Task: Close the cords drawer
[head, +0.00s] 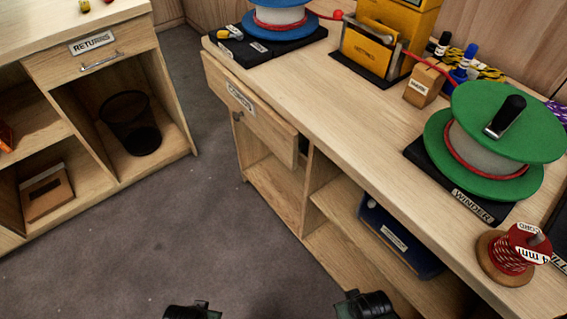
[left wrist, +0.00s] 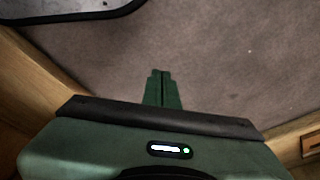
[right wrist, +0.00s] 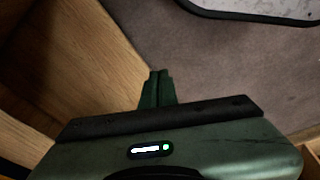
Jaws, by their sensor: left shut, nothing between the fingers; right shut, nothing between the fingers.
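The cords drawer (head: 262,115) is a pale wood drawer at the left end of the long workbench in the head view. Its front carries a small label, too slanted to read clearly, and a dark handle (head: 237,116). The front stands out a little from the bench, and a dark gap shows by its right end. My left gripper (left wrist: 162,75) is shut and empty above the grey floor. My right gripper (right wrist: 157,75) is also shut and empty, with wooden panels to its left. In the head view only dark parts of both arms show at the bottom edge, well short of the drawer.
The workbench top (head: 340,110) holds a green winder spool (head: 470,125), a red cord spool (head: 505,262) and a yellow box (head: 370,50). A blue bin (head: 395,235) sits on the shelf below. A returns cabinet (head: 95,60) stands left. Grey floor (head: 170,230) between is clear.

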